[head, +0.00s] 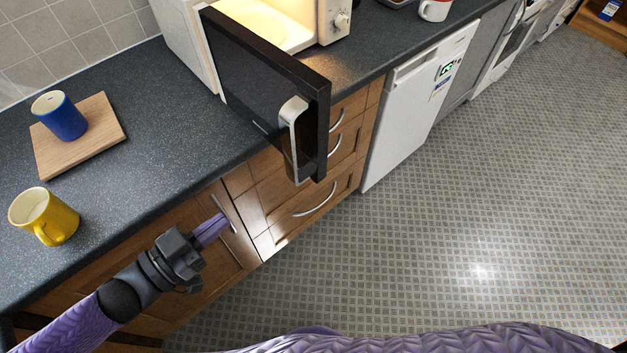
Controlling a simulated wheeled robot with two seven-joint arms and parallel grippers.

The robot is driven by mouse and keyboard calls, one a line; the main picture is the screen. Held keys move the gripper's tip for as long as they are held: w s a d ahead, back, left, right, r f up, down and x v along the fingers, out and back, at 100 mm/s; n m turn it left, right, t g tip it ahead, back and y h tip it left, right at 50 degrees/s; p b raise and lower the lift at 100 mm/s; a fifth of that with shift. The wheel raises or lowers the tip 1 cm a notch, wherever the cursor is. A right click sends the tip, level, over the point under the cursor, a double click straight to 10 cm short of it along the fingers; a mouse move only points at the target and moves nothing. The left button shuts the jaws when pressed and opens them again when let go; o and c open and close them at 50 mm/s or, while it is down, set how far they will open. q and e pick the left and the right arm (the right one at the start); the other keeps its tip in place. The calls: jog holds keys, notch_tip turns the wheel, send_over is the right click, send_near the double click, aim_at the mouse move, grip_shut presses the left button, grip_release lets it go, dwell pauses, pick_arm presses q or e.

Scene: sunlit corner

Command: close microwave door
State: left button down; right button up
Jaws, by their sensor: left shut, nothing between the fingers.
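The white microwave (331,22) stands on the counter at the top, with its lit inside showing. Its black door (253,75) stands wide open and juts out past the counter's front edge. The door's pale handle (291,135) is on the door's near end. My left gripper (217,226) is shut and empty, in front of the cabinets, to the left of and below the handle. It is apart from the door. My right gripper is not in view.
A blue mug (59,116) stands on a wooden board (103,119) on the dark counter (155,110), with a yellow mug (45,217) nearer. A red and white mug (434,10) is at the back. A white dishwasher (415,105) stands right of the drawers. The tiled floor (430,230) is clear.

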aim_at(291, 165)
pick_arm(q)
jog(key=x, duration=0.7)
jog(key=b+x, duration=0.1)
jog(key=x, duration=0.6)
jog(key=shift+w+a+f, duration=0.1)
jog(key=shift+w+a, duration=0.15)
